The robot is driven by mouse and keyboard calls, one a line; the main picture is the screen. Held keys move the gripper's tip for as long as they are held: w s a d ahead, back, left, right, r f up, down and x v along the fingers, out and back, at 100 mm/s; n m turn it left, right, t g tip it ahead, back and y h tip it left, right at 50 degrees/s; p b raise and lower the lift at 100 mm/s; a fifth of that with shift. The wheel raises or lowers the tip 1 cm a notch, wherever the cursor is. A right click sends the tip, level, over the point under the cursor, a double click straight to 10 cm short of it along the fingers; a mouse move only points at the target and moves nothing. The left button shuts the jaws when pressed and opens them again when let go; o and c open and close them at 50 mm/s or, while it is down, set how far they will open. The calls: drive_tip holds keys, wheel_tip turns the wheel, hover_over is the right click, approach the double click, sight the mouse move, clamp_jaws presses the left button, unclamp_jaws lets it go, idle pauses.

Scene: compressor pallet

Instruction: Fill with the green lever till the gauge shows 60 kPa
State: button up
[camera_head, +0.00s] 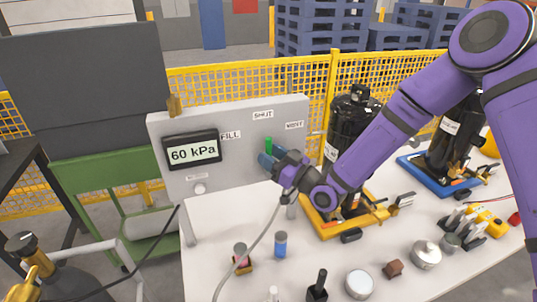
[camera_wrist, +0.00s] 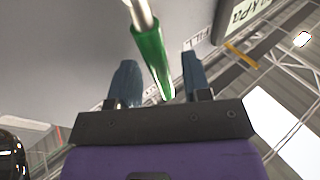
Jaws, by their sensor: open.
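The gauge (camera_head: 192,150) on the grey panel (camera_head: 235,183) reads 60 kPa in the head view. The green lever (camera_head: 268,145) shows just above my gripper (camera_head: 268,162) at the panel's right half. In the wrist view the green lever (camera_wrist: 152,58) hangs from a metal rod and reaches down between my open blue fingers (camera_wrist: 157,85). Gaps show on both sides of it, and the fingers do not appear closed on it. My wrist hides the panel's lower right part in the head view.
Labels FILL, SHUT and a third one mark the panel. A black compressor (camera_head: 350,115) stands on a yellow base (camera_head: 325,222) right of the panel. A blue cylinder (camera_head: 280,245), jars and small parts lie on the white table (camera_head: 210,262). A yellow fence (camera_head: 240,78) runs behind.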

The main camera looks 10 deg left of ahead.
drive_tip(key=v, duration=0.9)
drive_tip(key=shift+d, duration=0.35)
drive_tip(key=shift+s, duration=0.15)
